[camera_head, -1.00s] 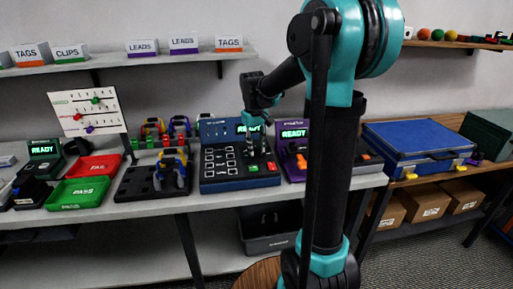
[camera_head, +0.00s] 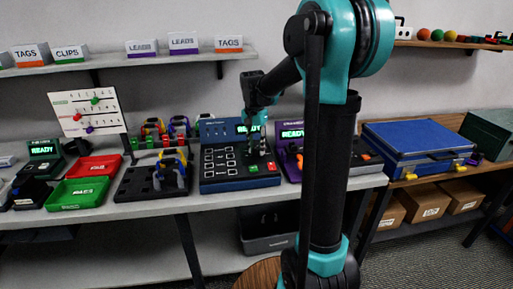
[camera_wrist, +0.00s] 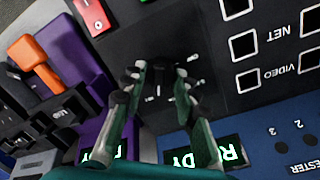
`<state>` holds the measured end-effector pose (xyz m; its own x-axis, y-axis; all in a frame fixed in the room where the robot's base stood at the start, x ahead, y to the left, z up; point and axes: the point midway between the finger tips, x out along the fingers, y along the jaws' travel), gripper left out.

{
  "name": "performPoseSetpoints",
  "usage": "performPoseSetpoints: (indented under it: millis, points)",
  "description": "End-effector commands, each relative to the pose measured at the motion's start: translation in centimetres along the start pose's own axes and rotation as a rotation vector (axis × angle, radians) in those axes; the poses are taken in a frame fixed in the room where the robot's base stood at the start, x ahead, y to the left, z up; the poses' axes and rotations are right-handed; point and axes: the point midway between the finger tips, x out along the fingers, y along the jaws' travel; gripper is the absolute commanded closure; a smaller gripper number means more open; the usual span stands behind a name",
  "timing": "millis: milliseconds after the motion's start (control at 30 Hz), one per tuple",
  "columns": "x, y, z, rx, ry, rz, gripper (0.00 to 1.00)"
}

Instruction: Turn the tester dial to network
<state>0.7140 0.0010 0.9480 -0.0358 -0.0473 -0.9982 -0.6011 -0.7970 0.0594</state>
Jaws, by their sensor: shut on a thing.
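The blue tester (camera_head: 212,182) stands on the workbench with a green READY screen at its back. Its panel fills much of the wrist view, with upside-down NET and VIDEO labels beside square sockets (camera_wrist: 243,43). My gripper (camera_head: 257,152) points down over the right part of the panel. In the wrist view my gripper (camera_wrist: 158,76) has its two fingertips on either side of the dark dial (camera_wrist: 158,84), shut on it. The dial's pointer direction is hard to make out; small white marks surround it. In the head view the dial is hidden by my gripper.
A purple device (camera_head: 285,161) with its own screen stands close on the right. To the left are a black rack (camera_head: 135,188) with blue and yellow clips, a green PASS tray (camera_head: 78,193) and a red tray (camera_head: 98,166). A blue case (camera_head: 415,140) lies further right.

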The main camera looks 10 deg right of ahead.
Motion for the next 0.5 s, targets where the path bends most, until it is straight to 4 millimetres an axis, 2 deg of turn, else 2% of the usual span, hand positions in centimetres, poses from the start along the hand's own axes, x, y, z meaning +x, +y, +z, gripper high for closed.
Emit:
performPoseSetpoints:
  millis: [200,500]
  points:
    - [0.04,0.04,0.00,0.160,-0.010,0.000,0.99]
    - [0.05,0.06,-0.02,0.295,-0.018,0.000,0.99]
